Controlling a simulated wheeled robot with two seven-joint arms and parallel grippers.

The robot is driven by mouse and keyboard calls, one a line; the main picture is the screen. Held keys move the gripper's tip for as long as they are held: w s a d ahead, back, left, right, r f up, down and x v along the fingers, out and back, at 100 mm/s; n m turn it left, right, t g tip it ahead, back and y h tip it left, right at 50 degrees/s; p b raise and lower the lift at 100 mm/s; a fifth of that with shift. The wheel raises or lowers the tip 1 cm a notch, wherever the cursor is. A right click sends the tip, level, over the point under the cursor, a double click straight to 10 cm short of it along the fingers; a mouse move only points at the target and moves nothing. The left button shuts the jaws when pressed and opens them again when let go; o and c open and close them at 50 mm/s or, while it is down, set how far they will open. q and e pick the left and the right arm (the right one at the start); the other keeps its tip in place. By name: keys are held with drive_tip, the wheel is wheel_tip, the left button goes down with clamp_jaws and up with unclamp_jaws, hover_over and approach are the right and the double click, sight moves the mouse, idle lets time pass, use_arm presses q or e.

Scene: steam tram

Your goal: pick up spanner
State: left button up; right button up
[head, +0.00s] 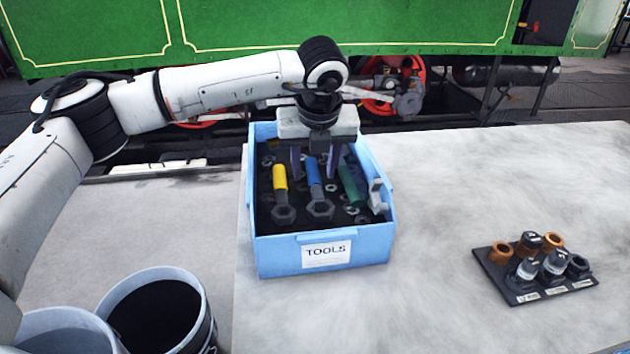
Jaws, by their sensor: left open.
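A blue box (277,258) labelled TOOLS stands on the table and holds several tools. In it lie a spanner with a yellow handle (280,178), one with a blue handle (313,172) and one with a green handle (351,186). Dark hexagonal heads show at the near ends of the yellow and blue ones. My left gripper (314,165) points down into the box from above, open. Its two fingers are on either side of the blue handle's far end, as seen from here. I cannot tell whether they touch it. My right gripper is not in view.
Loose nuts lie on the box's dark floor, and a grey piece (377,196) is at its right wall. A dark rack (545,293) with several sockets stands at the right of the table (450,200). Buckets (160,310) are at lower left. A green tram (350,25) is behind.

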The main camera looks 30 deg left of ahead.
use_arm(q)
drive_tip(key=shift+w+f, duration=0.1)
drive_tip(key=shift+f, duration=0.15)
drive_tip(key=shift+r, duration=0.1)
clamp_jaws()
